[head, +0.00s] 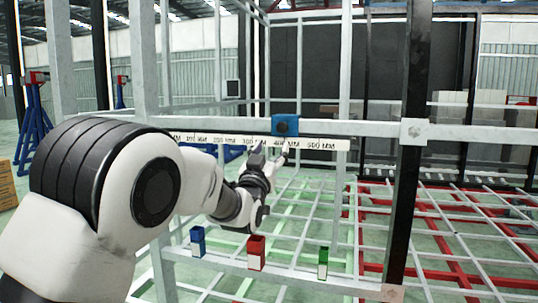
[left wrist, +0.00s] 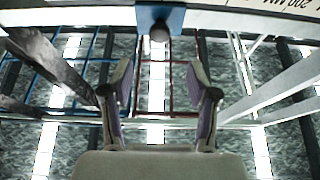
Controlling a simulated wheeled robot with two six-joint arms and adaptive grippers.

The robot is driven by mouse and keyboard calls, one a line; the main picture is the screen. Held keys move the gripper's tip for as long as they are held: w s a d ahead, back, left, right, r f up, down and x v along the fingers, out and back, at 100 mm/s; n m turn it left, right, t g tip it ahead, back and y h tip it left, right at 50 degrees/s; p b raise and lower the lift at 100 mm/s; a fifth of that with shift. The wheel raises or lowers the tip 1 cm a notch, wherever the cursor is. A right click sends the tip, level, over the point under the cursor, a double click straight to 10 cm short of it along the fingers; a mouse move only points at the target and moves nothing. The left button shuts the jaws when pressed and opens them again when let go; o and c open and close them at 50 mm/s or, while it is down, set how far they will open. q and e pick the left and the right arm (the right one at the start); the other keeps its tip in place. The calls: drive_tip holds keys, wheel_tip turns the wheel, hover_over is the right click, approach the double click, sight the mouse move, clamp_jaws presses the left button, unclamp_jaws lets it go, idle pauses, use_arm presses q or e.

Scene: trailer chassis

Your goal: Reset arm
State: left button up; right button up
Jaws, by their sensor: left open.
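My left gripper (head: 270,150) reaches forward from the left in the head view, close below a blue block (head: 286,126) on the white horizontal beam. In the left wrist view my left gripper (left wrist: 160,105) is open, with nothing between its two fingers. The blue block, with a dark round knob, shows beyond the fingertips at the top of the left wrist view (left wrist: 172,18). A white strip with printed measure marks (head: 322,144) runs along the beam just behind and beside the fingers. My right gripper is not in view.
Blue (head: 197,241), red (head: 256,252) and green (head: 323,263) small holders stand on the lower white rail. A black upright post (head: 404,180) stands to the right. White and red frame bars (head: 450,235) fill the space behind. Blue stands (head: 36,120) are at far left.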

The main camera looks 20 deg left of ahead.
use_arm(q)
drive_tip(key=shift+v, duration=0.75)
drive_tip(key=shift+f, duration=0.1)
drive_tip(key=a+f+n+g+y, duration=0.1)
drive_tip(key=a+f+g, duration=0.15)
drive_tip(key=f, duration=1.45)
drive_tip(key=a+f+g, duration=0.1)
drive_tip(key=f+g, duration=0.3)
drive_tip(key=f, duration=1.2)
drive_tip(key=s+a+f+g, duration=0.1)
drive_tip(key=s+f+g, duration=0.1)
drive_tip(key=s+f, duration=0.35)
drive_tip(key=s+a+f+g, duration=0.1)
drive_tip(key=s+f, duration=0.2)
drive_tip(key=f, duration=0.5)
drive_tip(key=s+a+f+g, duration=0.1)
drive_tip(key=s+f+g, duration=0.5)
drive_tip(key=s+f, duration=1)
drive_tip(key=s+f+g, duration=0.1)
drive_tip(key=s+g, duration=0.6)
drive_tip(key=s, duration=1.7)
drive_tip(key=shift+s+d+f, duration=0.15)
drive_tip(key=shift+s+f, duration=0.1)
